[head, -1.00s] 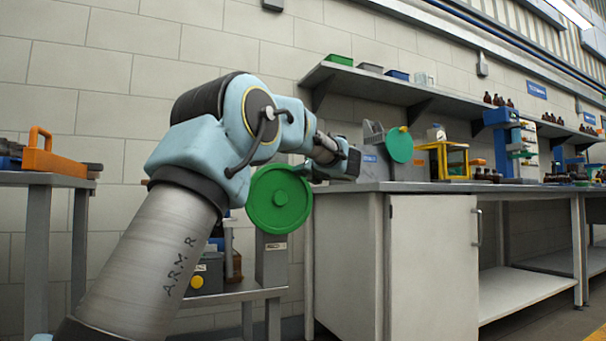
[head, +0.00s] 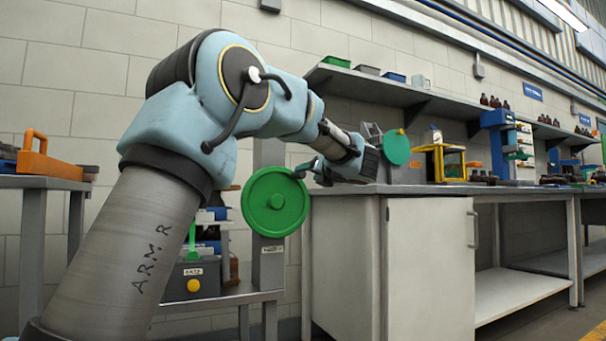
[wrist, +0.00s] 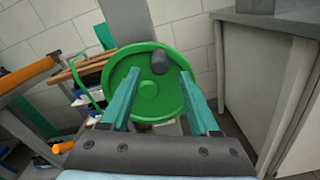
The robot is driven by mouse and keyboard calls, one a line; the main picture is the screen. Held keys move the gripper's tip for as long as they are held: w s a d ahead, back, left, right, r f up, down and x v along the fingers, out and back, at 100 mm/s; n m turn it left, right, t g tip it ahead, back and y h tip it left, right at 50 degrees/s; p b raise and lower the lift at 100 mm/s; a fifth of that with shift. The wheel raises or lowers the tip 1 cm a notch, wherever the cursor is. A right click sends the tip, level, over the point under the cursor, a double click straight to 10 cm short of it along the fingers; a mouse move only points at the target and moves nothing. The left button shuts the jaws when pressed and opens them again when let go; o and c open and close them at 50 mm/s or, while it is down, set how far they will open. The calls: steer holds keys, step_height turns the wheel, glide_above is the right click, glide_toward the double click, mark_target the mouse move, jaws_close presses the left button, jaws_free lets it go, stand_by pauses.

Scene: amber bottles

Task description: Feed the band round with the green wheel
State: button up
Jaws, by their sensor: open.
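The green wheel (head: 275,201) is a round disc with a raised rim and hub, upright on a grey post left of the bench. In the wrist view the wheel (wrist: 148,88) fills the middle, and a dark grey knob (wrist: 160,62) sticks out near its upper rim. My gripper (head: 304,171) is beside the wheel's upper right edge in the head view. In the wrist view its two teal fingers (wrist: 159,76) are apart and empty, pointing at the wheel, with the knob framed between and just beyond the tips. I cannot tell the remaining gap. No band is clearly seen.
The grey bench (head: 430,188) stands close to the right of the wheel. A second green disc (head: 397,147) is on it. A grey box with a yellow button (head: 193,285) sits low to the left. An orange-handled carrier (head: 40,160) is on the left table.

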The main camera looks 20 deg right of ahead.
steer(key=s, duration=0.3)
steer(key=shift+s+d, duration=0.25)
steer(key=shift+s, duration=0.05)
steer(key=w+a+f+m+h+p, duration=0.3)
steer(key=w+a+f+m+h, duration=0.25)
steer(key=m, duration=0.85)
steer(key=s+a+f+m+g+p, duration=0.1)
steer(key=s+a+f+m+g, duration=0.15)
steer(key=a+f+m, duration=0.4)
steer(key=s+a+f+m+g+p, duration=0.1)
steer(key=s+a+f+m+g, duration=0.2)
steer(key=f, duration=0.6)
steer(key=s+a+f+m+g+y+p, duration=0.1)
steer(key=s+a+f+m+g+y, duration=0.1)
steer(key=s+a+f+m+g, duration=0.65)
steer(key=s+a+f+m+g+y+p, duration=0.1)
steer(key=s+a+f+m+g, duration=0.15)
steer(key=s+a+f, duration=0.75)
steer(key=s+a+r+p, duration=0.1)
steer(key=s+r+p, duration=0.1)
steer(key=r+p, duration=1.7)
steer(key=s+r+p, duration=0.1)
steer(key=r+p, duration=1.8)
steer(key=r, duration=0.3)
steer(key=shift+s+a+r, duration=0.15)
steer(key=shift+s+a, duration=0.2)
